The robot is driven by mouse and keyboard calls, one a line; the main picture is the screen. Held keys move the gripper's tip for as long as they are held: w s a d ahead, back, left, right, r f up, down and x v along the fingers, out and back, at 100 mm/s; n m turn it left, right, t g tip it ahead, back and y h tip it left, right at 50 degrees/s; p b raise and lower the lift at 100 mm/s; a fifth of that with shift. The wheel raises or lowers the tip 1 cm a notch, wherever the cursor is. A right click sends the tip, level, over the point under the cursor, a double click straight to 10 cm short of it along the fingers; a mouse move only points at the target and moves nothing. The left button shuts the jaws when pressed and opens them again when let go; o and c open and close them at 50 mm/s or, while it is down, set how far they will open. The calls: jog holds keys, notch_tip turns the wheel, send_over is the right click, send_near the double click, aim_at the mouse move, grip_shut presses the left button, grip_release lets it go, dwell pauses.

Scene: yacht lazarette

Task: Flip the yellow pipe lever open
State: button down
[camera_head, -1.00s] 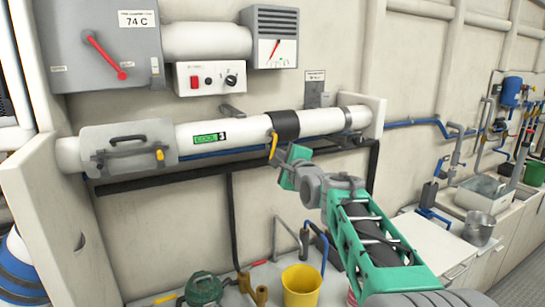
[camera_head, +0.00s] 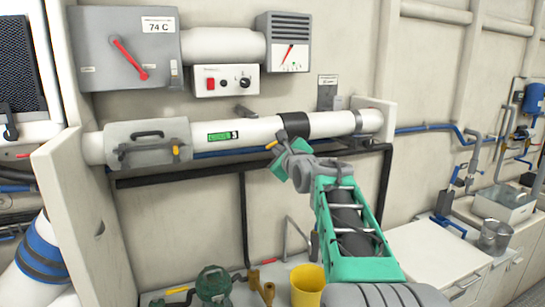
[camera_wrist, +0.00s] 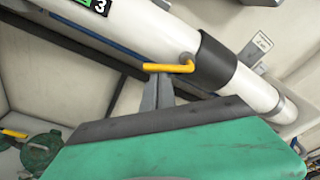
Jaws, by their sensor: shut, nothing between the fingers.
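The yellow pipe lever (camera_head: 271,145) is on the white pipe (camera_head: 255,130), just left of its black band (camera_head: 295,125). In the wrist view the lever (camera_wrist: 168,68) is bent, with its pivot by the band and its arm pointing left, roughly crosswise in that picture. My gripper (camera_head: 283,150) is just below the pipe, hiding part of the lever in the head view. In the wrist view my gripper (camera_wrist: 153,80) is shut and empty, its fingertips directly under the lever's arm, touching or very close.
A grey hatch (camera_head: 148,145) with a handle and a small yellow latch (camera_head: 176,150) sits on the pipe to the left. A black rail (camera_head: 215,172) runs beneath. A control box (camera_head: 225,80) is above. A yellow bucket (camera_head: 307,288) and green pump (camera_head: 213,285) stand below.

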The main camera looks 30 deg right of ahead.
jog(key=shift+a+r+b, duration=0.4)
jog(key=shift+a+r, duration=0.25)
jog(key=shift+r, duration=0.6)
notch_tip(320, 180, down, 6)
jog(key=b, duration=0.4)
jog(key=s+r+b, duration=0.1)
jog(key=s+r, duration=0.1)
jog(key=s, duration=0.7)
jog(key=shift+a+r+b, duration=0.35)
jog(key=shift+b, duration=0.05)
